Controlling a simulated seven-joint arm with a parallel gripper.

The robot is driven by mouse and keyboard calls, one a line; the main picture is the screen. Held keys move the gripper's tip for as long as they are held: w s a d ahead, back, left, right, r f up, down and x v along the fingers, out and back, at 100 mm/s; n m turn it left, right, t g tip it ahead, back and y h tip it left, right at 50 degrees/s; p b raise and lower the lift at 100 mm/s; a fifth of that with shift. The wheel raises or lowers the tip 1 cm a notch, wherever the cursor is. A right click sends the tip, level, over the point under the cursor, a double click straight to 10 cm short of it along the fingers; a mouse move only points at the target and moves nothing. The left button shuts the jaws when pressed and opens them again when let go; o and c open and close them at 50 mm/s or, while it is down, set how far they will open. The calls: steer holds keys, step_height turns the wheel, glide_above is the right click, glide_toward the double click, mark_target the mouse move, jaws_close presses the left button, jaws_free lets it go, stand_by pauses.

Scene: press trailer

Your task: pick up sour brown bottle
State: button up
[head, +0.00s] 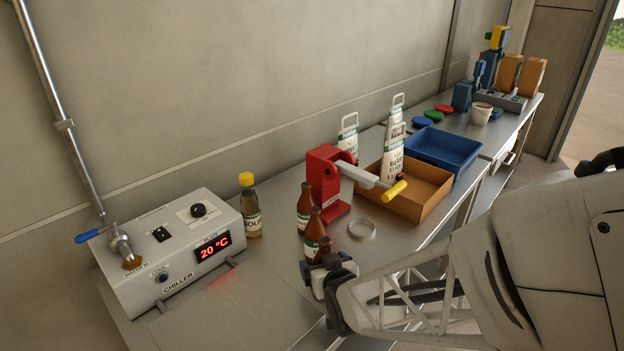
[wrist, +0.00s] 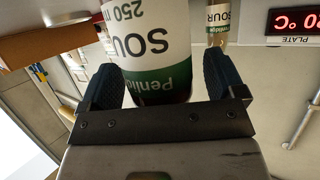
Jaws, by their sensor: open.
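A brown bottle with a white and green label reading SOUR (wrist: 153,45) fills the middle of the wrist view. My gripper (wrist: 160,82) is open, with one dark finger on each side of this bottle; I cannot tell whether they touch it. In the head view my gripper (head: 326,272) is at the front of the bench and hides most of the nearest brown bottle (head: 324,245).
A yellow-capped bottle labelled SOUR (head: 252,215) stands beside the chiller (head: 175,250). The red press (head: 325,185), a metal ring (head: 362,230), a cardboard box (head: 425,187) and a blue tray (head: 445,148) are to the right. The bench front before the chiller is clear.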

steer(key=shift+c, duration=0.3)
steer(key=c, duration=1.4)
steer(key=shift+o, duration=0.2)
steer(key=shift+r, duration=0.25)
steer(key=f+v, duration=0.1)
steer(key=v, duration=1.5)
steer(key=shift+s+a+f, duration=0.2)
steer(key=shift+s, duration=0.35)
